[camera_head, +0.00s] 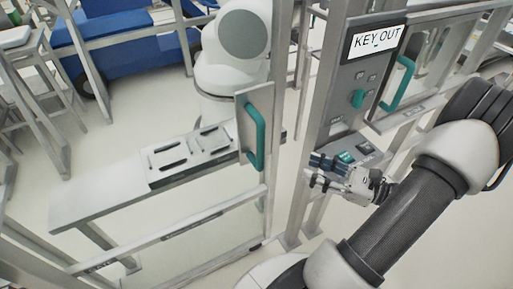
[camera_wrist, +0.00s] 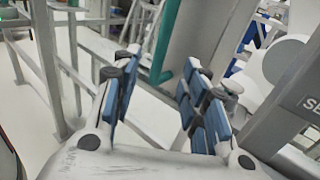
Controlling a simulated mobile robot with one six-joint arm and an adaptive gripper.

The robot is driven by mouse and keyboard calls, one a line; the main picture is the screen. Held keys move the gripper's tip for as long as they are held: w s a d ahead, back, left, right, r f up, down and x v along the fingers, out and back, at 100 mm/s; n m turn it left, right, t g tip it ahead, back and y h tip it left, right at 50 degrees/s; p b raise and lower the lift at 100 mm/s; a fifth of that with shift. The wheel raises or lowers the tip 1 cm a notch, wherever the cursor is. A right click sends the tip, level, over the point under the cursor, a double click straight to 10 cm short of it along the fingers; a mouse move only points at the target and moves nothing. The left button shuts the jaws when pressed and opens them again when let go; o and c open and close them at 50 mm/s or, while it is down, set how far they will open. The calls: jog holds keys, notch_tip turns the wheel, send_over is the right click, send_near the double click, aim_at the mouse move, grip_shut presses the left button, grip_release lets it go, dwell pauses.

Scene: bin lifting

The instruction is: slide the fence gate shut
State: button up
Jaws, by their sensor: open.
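The fence gate (camera_head: 241,119) is a grey metal frame with a plate that carries a teal upright handle (camera_head: 254,138). It stands left of the control post (camera_head: 333,95), with a gap between them. My gripper (camera_head: 322,172) is in front of the post's lower part, right of and a little below the gate handle, and apart from it. Its blue-padded fingers are spread and empty. In the wrist view a teal bar (camera_wrist: 163,58) shows beyond the open fingers (camera_wrist: 160,108), not between the pads. The gate's lower rail runs along the floor.
A "KEY OUT" sign (camera_head: 377,41) and a teal knob (camera_head: 357,98) are on the post. A second teal handle (camera_head: 398,83) is on the panel to the right. Behind the fence are a white robot (camera_head: 232,65) and a grey bench (camera_head: 100,195). Pale floor lies to the left.

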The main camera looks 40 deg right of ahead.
aim_at(261, 148)
jog(key=b+x, duration=0.1)
jog(key=x, duration=0.4)
jog(key=b+x, duration=0.1)
jog(key=x, duration=0.5)
jog(key=b+x, duration=0.1)
jog(key=x, duration=0.5)
jog(key=shift+w+d, duration=0.15)
jog(key=shift+d, duration=0.2)
grip_shut()
